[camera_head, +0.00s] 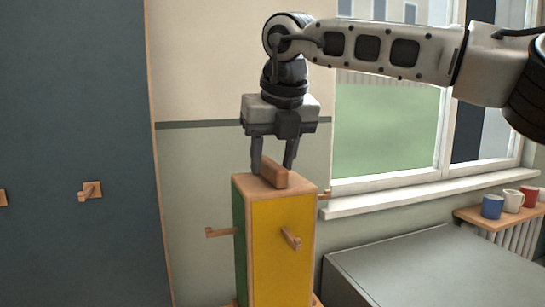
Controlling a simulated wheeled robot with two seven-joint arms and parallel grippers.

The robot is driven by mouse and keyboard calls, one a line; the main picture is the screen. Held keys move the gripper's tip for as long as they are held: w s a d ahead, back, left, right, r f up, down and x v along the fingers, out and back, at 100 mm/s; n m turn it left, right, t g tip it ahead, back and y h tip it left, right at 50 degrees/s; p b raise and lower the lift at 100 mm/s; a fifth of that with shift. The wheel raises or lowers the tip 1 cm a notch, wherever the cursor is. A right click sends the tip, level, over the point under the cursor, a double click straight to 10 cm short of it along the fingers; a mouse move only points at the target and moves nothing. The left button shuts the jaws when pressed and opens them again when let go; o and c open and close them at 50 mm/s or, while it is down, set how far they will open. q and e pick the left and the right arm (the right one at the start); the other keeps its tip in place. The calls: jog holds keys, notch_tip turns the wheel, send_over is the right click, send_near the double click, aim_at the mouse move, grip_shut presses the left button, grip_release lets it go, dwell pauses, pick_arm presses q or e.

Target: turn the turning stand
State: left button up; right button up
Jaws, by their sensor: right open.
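The turning stand (281,245) is a tall upright box with a yellow front face, a green left face and wooden edges. Wooden pegs stick out from its sides, one of them on the yellow face (291,238). A short wooden handle bar (275,174) rises from its top. My right gripper (272,166) points straight down over the top, open, with its fingertips low beside the bar. Whether the fingers touch the bar I cannot tell. The stand's lower part is cut off by the frame. My left gripper is out of view.
A grey flat-topped unit (430,270) stands at the lower right. Blue, white and red mugs sit on a wooden shelf (472,215) under the window. A dark panel (75,130) with wooden pegs (90,191) is on the left.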

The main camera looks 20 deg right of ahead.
jog(key=shift+f, duration=0.2)
grip_shut()
